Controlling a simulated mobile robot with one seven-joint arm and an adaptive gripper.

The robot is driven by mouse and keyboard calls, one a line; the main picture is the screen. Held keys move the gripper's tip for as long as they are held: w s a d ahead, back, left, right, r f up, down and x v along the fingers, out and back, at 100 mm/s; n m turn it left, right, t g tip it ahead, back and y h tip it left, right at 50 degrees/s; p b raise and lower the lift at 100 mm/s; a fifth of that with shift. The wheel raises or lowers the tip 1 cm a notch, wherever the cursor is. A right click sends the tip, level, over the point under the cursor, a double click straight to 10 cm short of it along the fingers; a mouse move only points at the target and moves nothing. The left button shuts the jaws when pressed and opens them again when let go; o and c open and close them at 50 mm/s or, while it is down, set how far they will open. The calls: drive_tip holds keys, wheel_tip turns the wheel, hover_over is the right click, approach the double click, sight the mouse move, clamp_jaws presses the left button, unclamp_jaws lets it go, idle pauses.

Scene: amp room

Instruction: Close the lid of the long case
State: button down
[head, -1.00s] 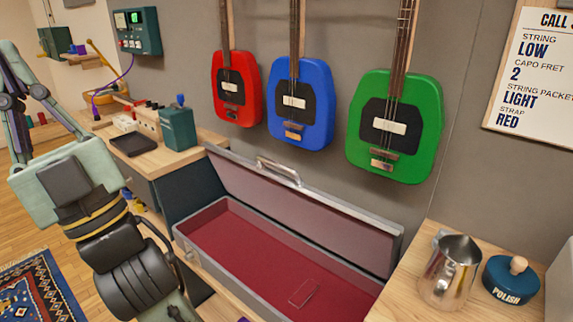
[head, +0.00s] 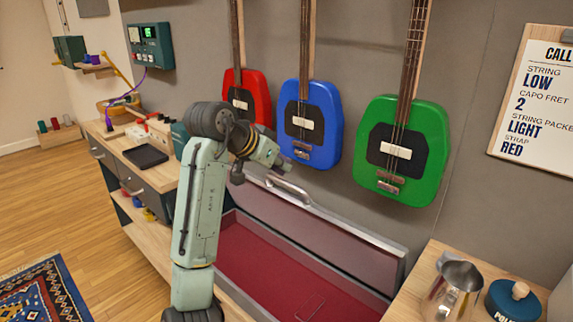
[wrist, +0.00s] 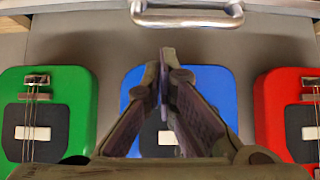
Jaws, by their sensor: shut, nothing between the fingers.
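The long case (head: 262,262) lies open on the bench, with a grey shell and dark red lining. Its lid (head: 335,232) stands raised, leaning back toward the wall. A metal handle (head: 288,191) sits on the lid's upper edge, and it also shows at the top of the wrist view (wrist: 187,15). My gripper (wrist: 165,52) is shut and empty, in front of the blue guitar. In the head view my gripper (head: 280,163) is just above the handle and apart from it. My arm hides the case's left end.
Red (head: 255,88), blue (head: 318,100) and green (head: 415,125) guitars hang on the wall close above the lid. A metal jug (head: 455,287) and a polish tin (head: 513,300) stand on the right counter. A black tray (head: 146,156) lies on the left bench.

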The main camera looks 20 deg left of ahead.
drive_tip(key=p, duration=0.2)
hover_over(297, 199)
wheel_tip(297, 199, down, 5)
drive_tip(key=shift+w+f, duration=0.1)
drive_tip(key=shift+f, duration=0.1)
drive_tip(key=shift+f, duration=0.15)
